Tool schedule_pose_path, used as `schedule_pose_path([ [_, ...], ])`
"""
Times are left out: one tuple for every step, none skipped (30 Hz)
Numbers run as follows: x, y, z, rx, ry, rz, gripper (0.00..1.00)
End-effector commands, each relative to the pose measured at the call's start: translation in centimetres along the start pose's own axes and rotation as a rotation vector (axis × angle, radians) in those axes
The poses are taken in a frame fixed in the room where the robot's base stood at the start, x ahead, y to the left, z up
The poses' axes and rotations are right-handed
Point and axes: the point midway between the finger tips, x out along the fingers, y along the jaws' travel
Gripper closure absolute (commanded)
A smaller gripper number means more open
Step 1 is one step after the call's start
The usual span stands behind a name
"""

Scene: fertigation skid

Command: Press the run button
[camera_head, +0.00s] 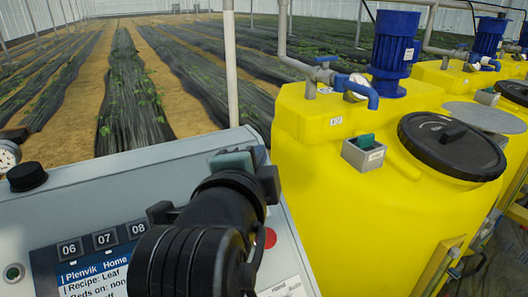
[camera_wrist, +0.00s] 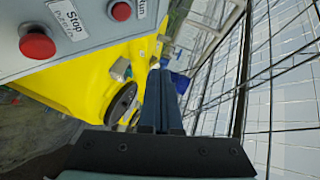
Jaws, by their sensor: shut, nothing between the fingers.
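A grey control panel (camera_head: 110,190) stands in front of me, with a screen (camera_head: 100,270) reading "Plenvik Home". A red button (camera_head: 268,238) shows at its right side, partly behind my arm.
A black knob (camera_head: 27,177) sits at the panel's upper left, and a small round green-centred fitting (camera_head: 14,272) is below it. A yellow tank (camera_head: 340,200) with a black lid (camera_head: 452,145) and a blue motor (camera_head: 393,50) stands close on the right. Planted rows lie behind.

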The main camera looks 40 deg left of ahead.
Motion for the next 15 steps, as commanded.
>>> schedule_pose_path([
  [-0.02, -0.09, 0.33, 0.016, -0.008, 0.012, 1.0],
  [-0.01, 0.0, 0.48, 0.023, -0.011, 0.017, 1.0],
  [0.0, 0.1, 0.6, 0.029, -0.013, 0.022, 1.0],
  [0.01, 0.15, 0.66, 0.032, -0.014, 0.024, 1.0],
  [0.02, 0.19, 0.68, 0.033, -0.014, 0.024, 1.0],
  [0.02, 0.22, 0.69, 0.034, -0.014, 0.024, 1.0],
  [0.02, 0.23, 0.68, 0.033, -0.014, 0.024, 1.0],
  [0.03, 0.23, 0.67, 0.033, -0.014, 0.024, 1.0],
  [0.02, 0.22, 0.66, 0.033, -0.014, 0.023, 1.0],
  [0.02, 0.21, 0.66, 0.033, -0.014, 0.023, 1.0],
  [0.02, 0.2, 0.65, 0.032, -0.014, 0.022, 1.0],
  [0.03, 0.21, 0.65, 0.032, -0.013, 0.022, 1.0],
  [0.05, 0.24, 0.67, 0.032, -0.013, 0.022, 1.0],
  [0.1, 0.29, 0.7, 0.032, -0.013, 0.022, 1.0],
  [0.2, 0.41, 0.78, 0.032, -0.013, 0.021, 1.0],
])
